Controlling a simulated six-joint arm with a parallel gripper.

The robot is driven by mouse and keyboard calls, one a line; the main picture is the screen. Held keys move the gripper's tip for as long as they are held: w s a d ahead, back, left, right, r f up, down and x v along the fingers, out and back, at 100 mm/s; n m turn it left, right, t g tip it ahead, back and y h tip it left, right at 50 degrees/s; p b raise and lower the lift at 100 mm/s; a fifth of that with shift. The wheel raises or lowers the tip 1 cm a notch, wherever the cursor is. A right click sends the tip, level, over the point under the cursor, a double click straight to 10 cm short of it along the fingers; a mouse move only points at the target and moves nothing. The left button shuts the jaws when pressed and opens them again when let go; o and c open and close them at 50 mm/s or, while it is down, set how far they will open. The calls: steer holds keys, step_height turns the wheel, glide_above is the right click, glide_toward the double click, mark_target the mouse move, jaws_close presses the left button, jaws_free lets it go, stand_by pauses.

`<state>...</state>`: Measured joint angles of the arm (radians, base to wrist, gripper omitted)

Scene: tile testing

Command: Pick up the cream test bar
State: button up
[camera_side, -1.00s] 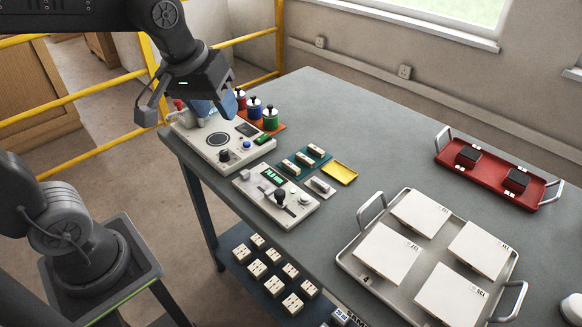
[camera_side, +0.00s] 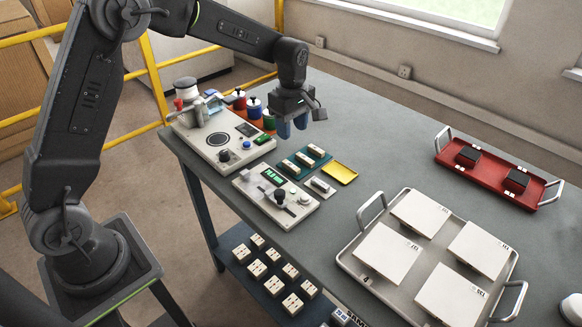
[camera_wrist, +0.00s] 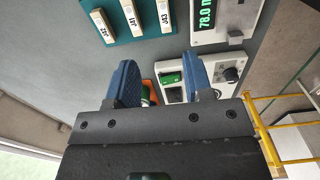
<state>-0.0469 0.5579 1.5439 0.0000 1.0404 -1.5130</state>
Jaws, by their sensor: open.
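Three pale cream bars lie side by side on a teal-green mat (camera_side: 318,164), seen as the left bar (camera_side: 290,167), middle bar (camera_side: 304,160) and right bar (camera_side: 316,151) in the side view. In the wrist view, bars (camera_wrist: 104,27), (camera_wrist: 134,20) and (camera_wrist: 164,14) carry dark printed labels at their lower ends; I cannot tell which one the task means. My gripper (camera_side: 292,127) hangs above the table, behind and above the mat. Its blue fingers (camera_wrist: 162,68) are apart with nothing between them in the wrist view.
A yellow tray (camera_side: 340,174) and a small grey block (camera_side: 320,187) lie beside the mat. A control box (camera_side: 262,208) with a lever and a larger instrument (camera_side: 190,143) stand nearby, with coloured pots (camera_side: 254,107). A metal tray (camera_side: 360,258) holds several white tiles; a red tray (camera_side: 450,176) stands at right.

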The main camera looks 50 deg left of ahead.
glide_above(291, 165)
steer(key=f, duration=0.5)
steer(key=shift+w+a+f, duration=0.15)
steer(key=shift+w+f, duration=0.1)
steer(key=shift+f, duration=0.1)
steer(key=f, duration=0.5)
steer(key=shift+s+d+f, duration=0.1)
steer(key=shift+s+d, duration=0.1)
steer(key=shift+s, duration=0.15)
jaws_close()
